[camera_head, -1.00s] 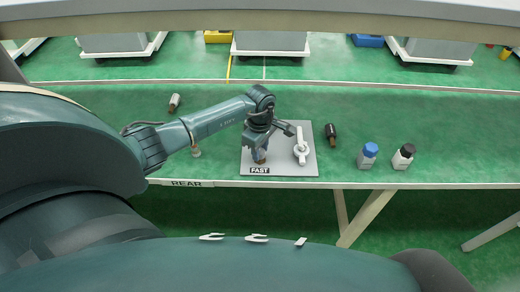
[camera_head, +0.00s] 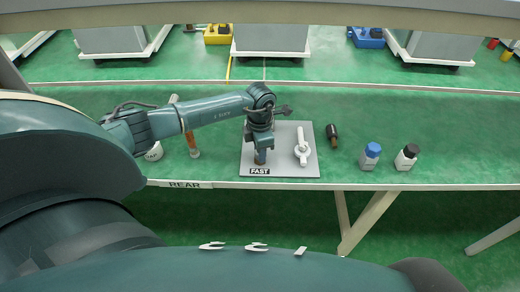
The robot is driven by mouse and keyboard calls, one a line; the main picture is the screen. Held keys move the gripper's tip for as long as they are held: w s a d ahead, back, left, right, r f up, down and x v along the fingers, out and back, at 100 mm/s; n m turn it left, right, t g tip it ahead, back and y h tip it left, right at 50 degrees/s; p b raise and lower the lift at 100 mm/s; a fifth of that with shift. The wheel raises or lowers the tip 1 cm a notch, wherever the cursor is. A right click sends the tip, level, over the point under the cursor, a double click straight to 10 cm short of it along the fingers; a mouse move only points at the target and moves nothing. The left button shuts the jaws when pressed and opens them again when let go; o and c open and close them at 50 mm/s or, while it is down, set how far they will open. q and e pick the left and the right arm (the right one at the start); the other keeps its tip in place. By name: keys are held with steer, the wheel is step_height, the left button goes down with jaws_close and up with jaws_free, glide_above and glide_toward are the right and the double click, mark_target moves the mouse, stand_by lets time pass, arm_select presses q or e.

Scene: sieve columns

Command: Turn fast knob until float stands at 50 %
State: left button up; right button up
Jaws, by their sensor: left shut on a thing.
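A grey panel (camera_head: 283,168) lies on the green bench top, with a black FAST label (camera_head: 260,171) at its front left. My left gripper (camera_head: 261,153) points down just behind this label and is shut on the fast knob, of which a small brownish part (camera_head: 260,159) shows between the fingers. The rest of the knob is hidden. A white upright fitting (camera_head: 302,149) stands on the right half of the panel. I cannot make out a float or a scale reading. My right gripper is not in view.
A white-capped jar (camera_head: 153,151) and a brownish tube (camera_head: 194,147) stand left of the panel, under my left arm. Blue-capped (camera_head: 370,156) and black-capped (camera_head: 406,157) bottles stand farther right. The far right bench is clear.

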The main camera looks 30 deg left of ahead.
arm_select(q)
steer(key=n, duration=0.4)
steer(key=shift+n, duration=0.3)
steer(key=n, duration=0.3)
steer(key=shift+n+p, duration=0.3)
steer(key=shift+p, duration=0.05)
steer(key=n+p, duration=0.1)
steer(key=n, duration=0.3)
steer(key=shift+r+n, duration=0.1)
steer(key=shift+n, duration=0.2)
steer(key=n+p, duration=0.1)
steer(key=n, duration=0.3)
steer(key=o, duration=1)
